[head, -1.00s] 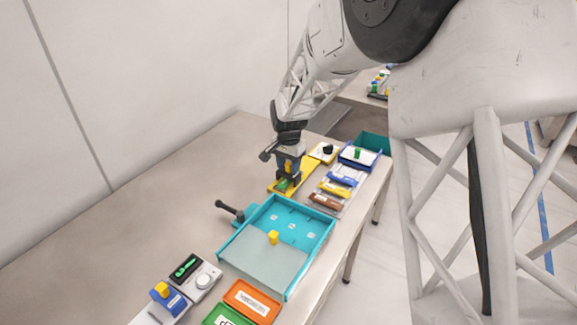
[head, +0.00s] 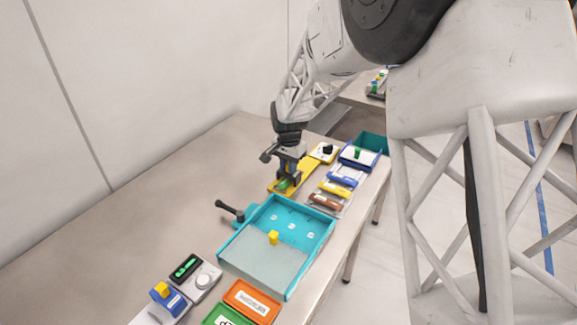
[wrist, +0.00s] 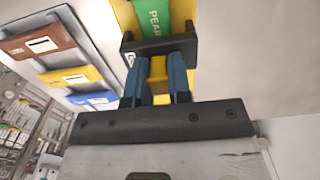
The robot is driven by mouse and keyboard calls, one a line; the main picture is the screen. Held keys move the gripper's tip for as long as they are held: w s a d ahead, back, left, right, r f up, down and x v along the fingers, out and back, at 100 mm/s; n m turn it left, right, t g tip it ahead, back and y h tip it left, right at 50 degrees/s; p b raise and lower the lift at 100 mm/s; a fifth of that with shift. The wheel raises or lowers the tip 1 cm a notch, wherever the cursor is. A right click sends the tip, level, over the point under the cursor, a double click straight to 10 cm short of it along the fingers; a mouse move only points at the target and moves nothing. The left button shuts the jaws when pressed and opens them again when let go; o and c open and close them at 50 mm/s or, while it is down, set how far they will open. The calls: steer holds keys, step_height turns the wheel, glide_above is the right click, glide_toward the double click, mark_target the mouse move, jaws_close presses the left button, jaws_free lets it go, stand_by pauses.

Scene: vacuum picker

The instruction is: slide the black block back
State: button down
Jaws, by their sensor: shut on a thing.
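The black block (wrist: 160,48) sits across the yellow board, with a green card marked "PEAR" (wrist: 155,18) showing just beyond it in the wrist view. A yellow upright part (wrist: 158,72) stands at the block, between my blue fingers. My gripper (wrist: 158,80) is shut on this part of the block. In the head view my gripper (head: 290,172) points down at the yellow board (head: 309,167), and the black block is small and partly hidden by the fingers. A bit of green (head: 283,184) shows at the board's near end.
A teal tray (head: 244,270) holding a small yellow piece (head: 273,238) stands in front of the board. A black-handled lever (head: 229,209) is at its left. Brown, yellow and blue label plates (head: 325,201) lie to the right. The table's left side (head: 150,215) is clear.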

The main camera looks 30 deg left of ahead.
steer(key=w, duration=1.2)
steer(key=shift+w, duration=0.35)
steer(key=c, duration=1)
jaws_free()
steer(key=shift+c, duration=0.2)
steer(key=shift+r, duration=0.1)
step_height(320, 180, up, 8)
